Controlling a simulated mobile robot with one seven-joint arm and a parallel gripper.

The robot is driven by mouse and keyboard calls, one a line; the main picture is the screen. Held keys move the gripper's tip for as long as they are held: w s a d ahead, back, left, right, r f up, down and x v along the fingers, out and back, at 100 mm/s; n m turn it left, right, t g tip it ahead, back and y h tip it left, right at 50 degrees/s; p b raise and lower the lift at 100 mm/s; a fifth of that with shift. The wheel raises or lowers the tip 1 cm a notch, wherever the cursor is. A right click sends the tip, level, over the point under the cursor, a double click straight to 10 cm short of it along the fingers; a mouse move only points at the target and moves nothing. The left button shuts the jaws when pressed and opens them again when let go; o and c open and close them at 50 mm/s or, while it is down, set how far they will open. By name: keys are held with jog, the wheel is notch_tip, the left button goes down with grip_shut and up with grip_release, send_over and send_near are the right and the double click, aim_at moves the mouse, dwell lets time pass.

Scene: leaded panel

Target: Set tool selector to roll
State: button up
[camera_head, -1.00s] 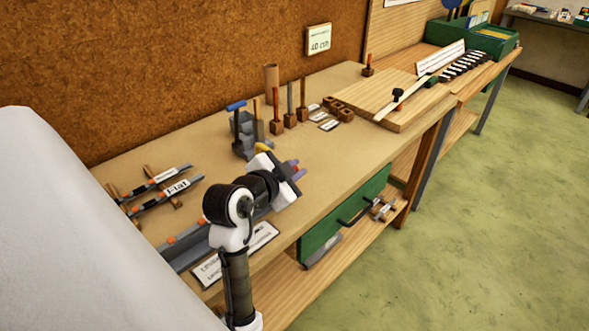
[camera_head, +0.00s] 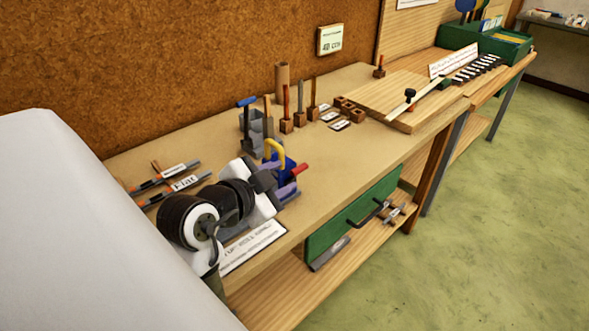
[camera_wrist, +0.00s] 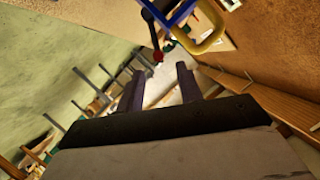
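A blue device (camera_head: 287,174) with a yellow curved handle (camera_head: 275,147) stands on the bench near its front edge. A lever with a red end (camera_head: 299,169) sticks out from it to the right. The wrist view shows the yellow handle (camera_wrist: 208,42), the blue frame (camera_wrist: 180,14) and a dark rod ending in a red ball (camera_wrist: 158,56). I cannot read any selector setting. My gripper (camera_wrist: 160,78) is open and empty, its purple fingers apart, with the red ball just beyond the fingertips in the picture. In the head view my gripper (camera_head: 282,190) is beside the device, partly covering its base.
A grey rack with a blue-handled tool (camera_head: 247,118) and several upright tools in wooden blocks stand behind. A label reading "Flat" (camera_head: 185,183) lies left. A printed card (camera_head: 252,247) lies at the front edge. The bench middle is clear.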

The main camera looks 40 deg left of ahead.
jog(key=shift+b+v, duration=0.3)
jog(key=shift+v, duration=2)
